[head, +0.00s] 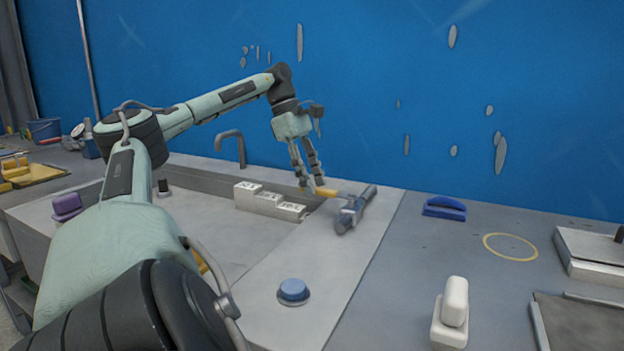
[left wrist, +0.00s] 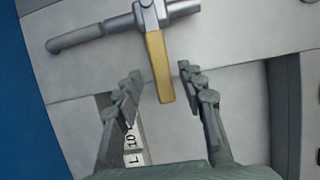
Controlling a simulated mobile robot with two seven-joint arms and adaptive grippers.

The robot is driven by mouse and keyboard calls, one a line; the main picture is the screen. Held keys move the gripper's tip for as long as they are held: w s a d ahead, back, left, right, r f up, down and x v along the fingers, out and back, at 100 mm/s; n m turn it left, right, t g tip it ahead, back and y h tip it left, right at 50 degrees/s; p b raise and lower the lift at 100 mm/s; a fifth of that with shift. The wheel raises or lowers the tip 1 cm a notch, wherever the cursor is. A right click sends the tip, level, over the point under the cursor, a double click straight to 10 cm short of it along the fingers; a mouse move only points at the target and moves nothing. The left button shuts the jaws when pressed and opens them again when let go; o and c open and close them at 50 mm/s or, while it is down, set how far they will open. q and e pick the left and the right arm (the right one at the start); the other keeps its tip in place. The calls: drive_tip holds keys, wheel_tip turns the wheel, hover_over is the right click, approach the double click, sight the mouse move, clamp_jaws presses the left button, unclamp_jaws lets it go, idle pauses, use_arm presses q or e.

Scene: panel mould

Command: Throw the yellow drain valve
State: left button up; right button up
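The drain valve's grey metal body (head: 352,212) lies on the pale panel beside the recess, and it also shows in the left wrist view (left wrist: 150,14). Its yellow lever (head: 327,192) sticks out from the body toward my left gripper (head: 313,187). In the left wrist view the yellow lever (left wrist: 160,68) lies between the fingers of my left gripper (left wrist: 160,75), with a gap on both sides. That gripper is open, and its fingers point down at the lever. My right gripper is not in view.
White numbered blocks (head: 268,199) and a curved grey spout (head: 231,140) stand near the recess. A blue round button (head: 293,290) sits on the panel. A blue handle (head: 444,208) and a white switch (head: 452,312) are to the right. A blue wall (head: 400,90) rises close behind.

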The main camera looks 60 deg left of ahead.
use_arm(q)
drive_tip(key=v, duration=1.2)
idle(0.9)
